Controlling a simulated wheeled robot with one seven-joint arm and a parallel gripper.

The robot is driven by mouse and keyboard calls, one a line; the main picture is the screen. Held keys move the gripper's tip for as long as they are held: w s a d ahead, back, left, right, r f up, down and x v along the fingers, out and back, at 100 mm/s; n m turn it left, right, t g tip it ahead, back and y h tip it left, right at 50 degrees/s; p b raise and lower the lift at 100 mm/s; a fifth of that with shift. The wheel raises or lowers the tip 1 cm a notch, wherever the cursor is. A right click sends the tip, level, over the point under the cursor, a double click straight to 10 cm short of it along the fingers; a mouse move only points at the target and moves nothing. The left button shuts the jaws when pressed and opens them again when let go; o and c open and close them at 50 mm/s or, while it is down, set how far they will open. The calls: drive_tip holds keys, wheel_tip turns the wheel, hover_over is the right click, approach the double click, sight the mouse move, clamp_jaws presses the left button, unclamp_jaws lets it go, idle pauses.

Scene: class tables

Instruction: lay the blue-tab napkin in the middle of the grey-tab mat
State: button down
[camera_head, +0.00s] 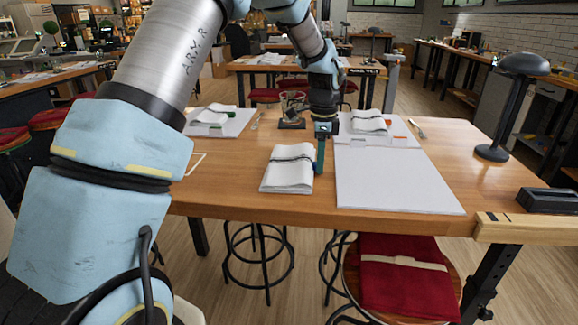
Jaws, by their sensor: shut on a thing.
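A folded white napkin (287,170) with a dark band is at the front middle of the table, left of a bare pale mat (395,182). My gripper (320,167) points down at the napkin's right edge and is shut on it. I cannot tell whether the napkin touches the table or hangs just above it. Its blue tab is not clearly seen; a teal-blue strip at its right edge may be the tab or a finger. The bare mat lies flat at the front right.
Another mat (399,137) behind holds a napkin (369,122) with coloured tabs near it. A mat (240,126) at back left holds a green-tabbed napkin (213,115). A lamp (492,151) and a black box (547,200) are at right.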

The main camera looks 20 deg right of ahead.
drive_tip(key=shift+r, duration=0.35)
drive_tip(key=shift+r+p, duration=0.65)
drive_tip(key=shift+p, duration=0.1)
drive_tip(key=shift+s+d+p, duration=1.1)
drive_tip(key=shift+s+d, duration=0.85)
drive_tip(key=shift+d, duration=2.05)
drive_tip(key=shift+s+d+p, duration=1.05)
drive_tip(key=shift+s+d, duration=0.95)
drive_tip(key=shift+d, duration=1.95)
drive_tip(key=shift+s+d+p, duration=1.1)
drive_tip(key=shift+s+d, duration=0.85)
drive_tip(key=shift+d, duration=2.05)
